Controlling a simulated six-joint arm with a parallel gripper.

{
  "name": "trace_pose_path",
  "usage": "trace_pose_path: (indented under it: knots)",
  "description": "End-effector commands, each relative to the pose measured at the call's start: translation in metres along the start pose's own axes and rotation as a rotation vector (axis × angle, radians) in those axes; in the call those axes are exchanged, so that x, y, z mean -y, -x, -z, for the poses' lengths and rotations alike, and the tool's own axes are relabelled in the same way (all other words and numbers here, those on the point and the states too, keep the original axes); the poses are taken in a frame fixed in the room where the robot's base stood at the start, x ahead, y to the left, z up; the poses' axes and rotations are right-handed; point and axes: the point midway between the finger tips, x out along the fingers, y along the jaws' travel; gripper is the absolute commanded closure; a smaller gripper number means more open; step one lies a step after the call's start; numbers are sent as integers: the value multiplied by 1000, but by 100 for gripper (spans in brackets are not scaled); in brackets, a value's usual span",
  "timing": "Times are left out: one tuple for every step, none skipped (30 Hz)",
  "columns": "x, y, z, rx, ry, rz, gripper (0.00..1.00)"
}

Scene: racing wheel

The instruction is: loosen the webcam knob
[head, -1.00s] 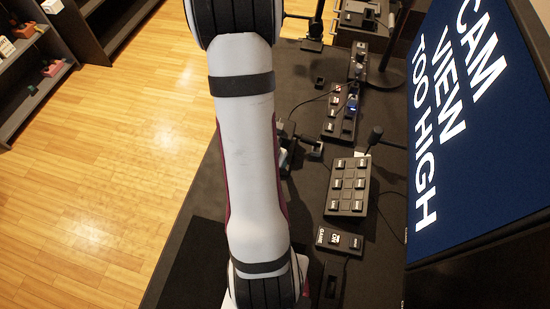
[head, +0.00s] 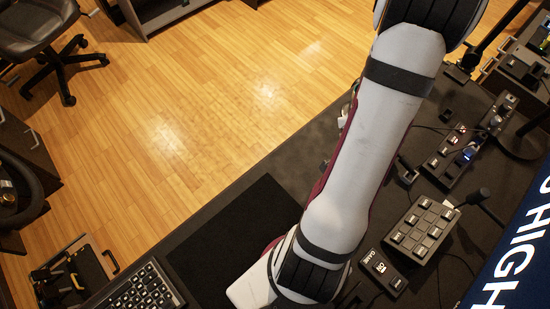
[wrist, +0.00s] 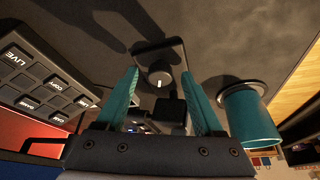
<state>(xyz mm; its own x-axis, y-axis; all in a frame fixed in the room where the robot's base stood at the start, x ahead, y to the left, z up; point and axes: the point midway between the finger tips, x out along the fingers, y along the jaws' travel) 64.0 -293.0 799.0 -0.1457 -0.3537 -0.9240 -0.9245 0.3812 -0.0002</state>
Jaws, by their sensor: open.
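A round black knob (wrist: 158,75) with a white line on its face shows in the wrist view, on a small dark plate on the dark surface. I cannot read a label that names it as the webcam knob. My gripper (wrist: 161,72) is open, its two teal fingers apart, one on each side of the knob in the picture. The knob appears beyond the fingertips; I cannot tell the exact gap, and no contact shows. In the head view my arm crosses the desk and the gripper itself is hidden.
A button panel marked LIVE (wrist: 50,80) lies left of the gripper. A teal cylinder (wrist: 250,118) is at right.

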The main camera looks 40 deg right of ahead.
Motion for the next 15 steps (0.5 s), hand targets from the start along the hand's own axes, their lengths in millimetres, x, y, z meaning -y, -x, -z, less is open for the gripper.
trace_pose_path:
  knots:
    - [2,0,0,0,-48,-19,31]
    - [2,0,0,-1,-81,-33,31]
    - [3,0,0,-1,-126,-51,31]
    - [3,0,0,-1,-162,-67,31]
    - [3,0,0,-1,-198,-81,31]
    - [4,0,1,-1,-249,-102,31]
    - [4,0,1,-1,-290,-119,31]
    - [5,-1,1,-1,-333,-136,31]
    - [5,-1,2,-2,-394,-162,31]
    - [6,-1,1,-1,-443,-183,31]
    - [7,-1,2,-1,-499,-205,31]
    - [7,-1,3,-1,-580,-238,31]
    - [8,-2,3,0,-648,-267,31]
    - [9,-2,4,0,-726,-298,31]
    - [9,-2,4,1,-847,-350,31]
